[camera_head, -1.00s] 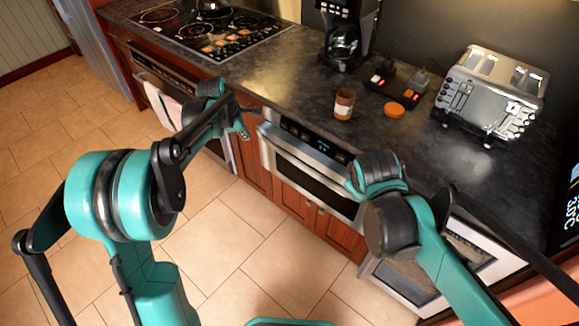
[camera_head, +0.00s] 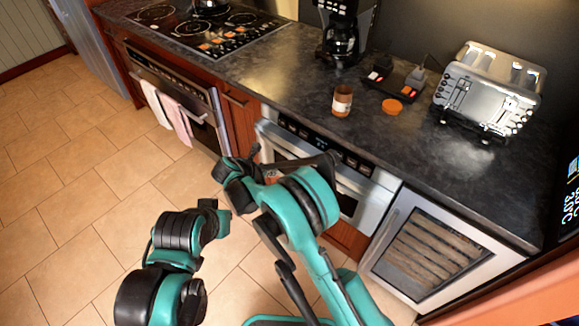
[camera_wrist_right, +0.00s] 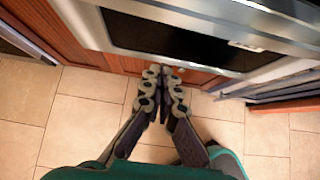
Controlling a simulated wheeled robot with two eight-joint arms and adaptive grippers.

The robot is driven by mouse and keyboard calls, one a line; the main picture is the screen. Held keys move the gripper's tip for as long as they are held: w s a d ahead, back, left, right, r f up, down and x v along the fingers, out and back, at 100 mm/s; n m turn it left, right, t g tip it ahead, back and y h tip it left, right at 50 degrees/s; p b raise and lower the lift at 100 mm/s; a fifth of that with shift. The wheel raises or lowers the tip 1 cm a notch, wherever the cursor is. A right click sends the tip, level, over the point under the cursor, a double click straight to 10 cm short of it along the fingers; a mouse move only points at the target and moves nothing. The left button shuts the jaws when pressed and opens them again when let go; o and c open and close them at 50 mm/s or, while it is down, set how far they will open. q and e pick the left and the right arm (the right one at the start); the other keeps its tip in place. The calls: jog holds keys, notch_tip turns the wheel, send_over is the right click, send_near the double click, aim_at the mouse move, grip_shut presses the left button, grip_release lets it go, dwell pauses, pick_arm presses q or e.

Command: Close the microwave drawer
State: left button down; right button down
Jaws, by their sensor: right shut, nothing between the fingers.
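The microwave drawer (camera_head: 355,187) is a steel front with a dark window, set under the counter below a control strip (camera_head: 322,146). My right arm covers much of it in the head view. In the right wrist view its dark window and steel trim (camera_wrist_right: 170,35) fill the top; I cannot tell how far out it stands. My right gripper (camera_head: 254,152) is near the drawer's left end. In the wrist view its closed, empty fingers (camera_wrist_right: 165,72) point at the wood just below the drawer; contact is unclear. My left arm is low at centre-left, and its fingers do not show.
An oven with towels (camera_head: 170,110) is left of the drawer, and a glass-fronted cooler (camera_head: 425,255) is right. The counter (camera_head: 260,75) holds a jar (camera_head: 342,101), an orange lid (camera_head: 392,107), a toaster (camera_head: 487,90) and a coffee maker (camera_head: 342,38). The tiled floor at left is clear.

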jog(key=b, duration=0.5)
send_near(295, 166)
jog(key=x, duration=0.5)
jog(key=shift+s+f, duration=0.2)
jog(key=shift+f, duration=0.05)
jog(key=shift+w+d+r, duration=0.1)
jog(key=shift+w+d, duration=0.1)
jog(key=shift+w, duration=0.1)
jog(key=w+d, duration=0.1)
jog(key=w, duration=0.1)
jog(key=w+d, duration=0.2)
jog(key=shift+r, duration=0.1)
